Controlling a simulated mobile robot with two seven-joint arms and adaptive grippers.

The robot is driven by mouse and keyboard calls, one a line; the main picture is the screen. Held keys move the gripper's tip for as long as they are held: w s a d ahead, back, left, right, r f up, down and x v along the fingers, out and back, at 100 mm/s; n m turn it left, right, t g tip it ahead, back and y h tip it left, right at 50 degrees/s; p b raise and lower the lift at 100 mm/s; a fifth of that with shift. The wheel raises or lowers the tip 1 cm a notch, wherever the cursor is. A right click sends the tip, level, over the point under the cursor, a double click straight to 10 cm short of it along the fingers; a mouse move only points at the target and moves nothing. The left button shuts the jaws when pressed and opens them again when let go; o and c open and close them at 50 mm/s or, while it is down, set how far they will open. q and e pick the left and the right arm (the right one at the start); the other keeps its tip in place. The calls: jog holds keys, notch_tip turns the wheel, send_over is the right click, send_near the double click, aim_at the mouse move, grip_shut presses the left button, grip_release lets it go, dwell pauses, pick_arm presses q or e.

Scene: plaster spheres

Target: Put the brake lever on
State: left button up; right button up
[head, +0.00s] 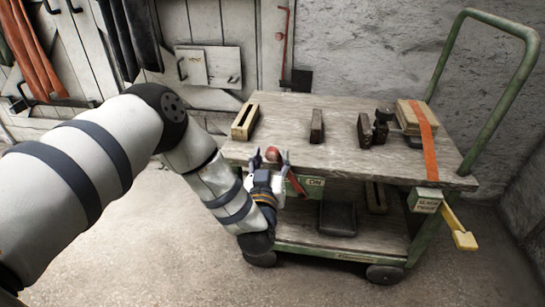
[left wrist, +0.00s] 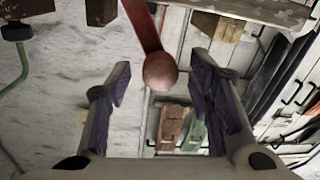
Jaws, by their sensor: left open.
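The brake lever (head: 297,184) is a flat red bar with a round red knob (head: 272,154), on the near side of the cart beside a small green plate (head: 316,182) that seems to read "ON". The bar slants up to the left, partly hidden behind my left gripper (head: 271,161). That gripper is open, with its fingertips on either side of the knob. In the left wrist view the knob (left wrist: 160,73) sits between the purple-padded fingers (left wrist: 160,88), with a gap on both sides. The red bar (left wrist: 142,25) runs up from it. My right gripper is not in view.
The cart's wooden top (head: 285,115) carries several wooden blocks and a strapped stack (head: 418,116). A dark box (head: 337,218) lies on the lower shelf. A yellow pedal-like piece (head: 458,229) juts out at the right. The floor in front is clear.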

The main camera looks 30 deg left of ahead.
pick_arm(q)
jog(key=shift+x, duration=1.05)
jog(key=shift+s, duration=0.1)
grip_shut()
